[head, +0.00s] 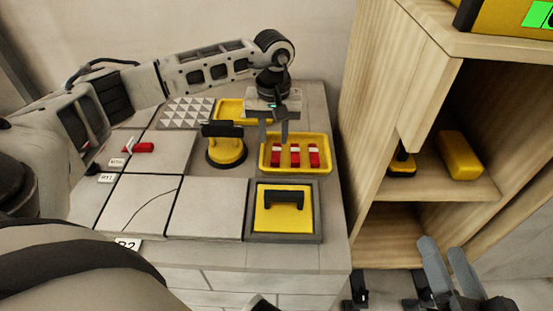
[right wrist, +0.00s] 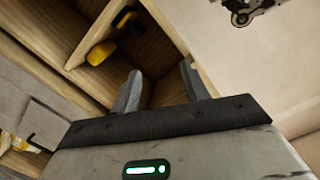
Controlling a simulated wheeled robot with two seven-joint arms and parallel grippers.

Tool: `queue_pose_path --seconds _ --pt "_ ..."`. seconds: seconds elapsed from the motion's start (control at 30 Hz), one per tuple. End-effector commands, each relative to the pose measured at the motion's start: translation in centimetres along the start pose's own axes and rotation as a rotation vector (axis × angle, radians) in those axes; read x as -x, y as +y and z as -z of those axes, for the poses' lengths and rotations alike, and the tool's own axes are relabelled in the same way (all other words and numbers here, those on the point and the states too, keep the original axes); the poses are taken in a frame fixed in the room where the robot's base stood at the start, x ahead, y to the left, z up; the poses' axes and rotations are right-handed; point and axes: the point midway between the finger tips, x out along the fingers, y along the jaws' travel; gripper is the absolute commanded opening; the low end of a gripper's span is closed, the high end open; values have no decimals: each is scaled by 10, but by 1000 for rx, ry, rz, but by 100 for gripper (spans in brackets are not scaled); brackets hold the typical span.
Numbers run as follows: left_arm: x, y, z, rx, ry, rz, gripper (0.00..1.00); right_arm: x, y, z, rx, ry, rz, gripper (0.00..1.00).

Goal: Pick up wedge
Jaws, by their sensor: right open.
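Three red wedges (head: 293,156) with pale bands stand side by side in a yellow tray (head: 264,168) on the worktop. Another red piece (head: 140,147), which looks like a wedge, lies at the edge of a tile on the left. My left gripper (head: 274,140) points down just above the tray's left back part, its two fingers apart with nothing seen between them. I cannot tell its exact height over the wedges. My right gripper (head: 449,262) is open and empty, low at the right near the shelf; its fingers also show in the right wrist view (right wrist: 164,90).
A yellow suction cup (head: 227,151) with a black handle stands left of the tray. A yellow plate with a black handle (head: 284,214) sits in a grey frame in front. A patterned tile (head: 187,112) lies behind. A wooden shelf (head: 476,181) holding yellow items stands right.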

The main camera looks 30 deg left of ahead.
Motion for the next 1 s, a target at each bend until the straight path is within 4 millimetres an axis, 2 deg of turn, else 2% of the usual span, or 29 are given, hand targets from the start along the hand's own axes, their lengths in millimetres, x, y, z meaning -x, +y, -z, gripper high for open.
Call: queue_pose_path --seconds 0.03,0.17,0.3,0.4,0.5,0.63,0.83,0.87,0.93,0.97,1.0 --pt "-8 0 0 0 0 0 31 0 0 0 -7 7 6 45" --pt "-14 0 0 -1 1 -1 31 0 -2 1 -17 15 13 45" --pt "-32 2 -2 -1 -1 0 31 -2 1 2 5 52 22 45" --pt "-48 3 -3 -1 -1 0 31 -8 -1 23 115 155 53 45" --pt "-59 3 -3 0 0 0 31 -10 -3 36 184 219 67 45" --pt "-65 4 -2 -1 1 -1 31 -10 -5 44 225 260 74 45" --pt "-64 4 -2 -1 1 -1 31 -10 -5 45 228 262 73 45" --pt "-64 4 -2 -1 1 -1 25 -10 -5 45 227 261 73 45" --pt "-64 4 -2 -1 1 -1 6 -10 -5 45 227 261 73 45" --pt "-64 4 -2 -1 1 -1 1 -10 -5 45 227 261 73 45" --pt "-64 4 -2 -1 1 -1 1 -10 -5 45 226 261 73 45"
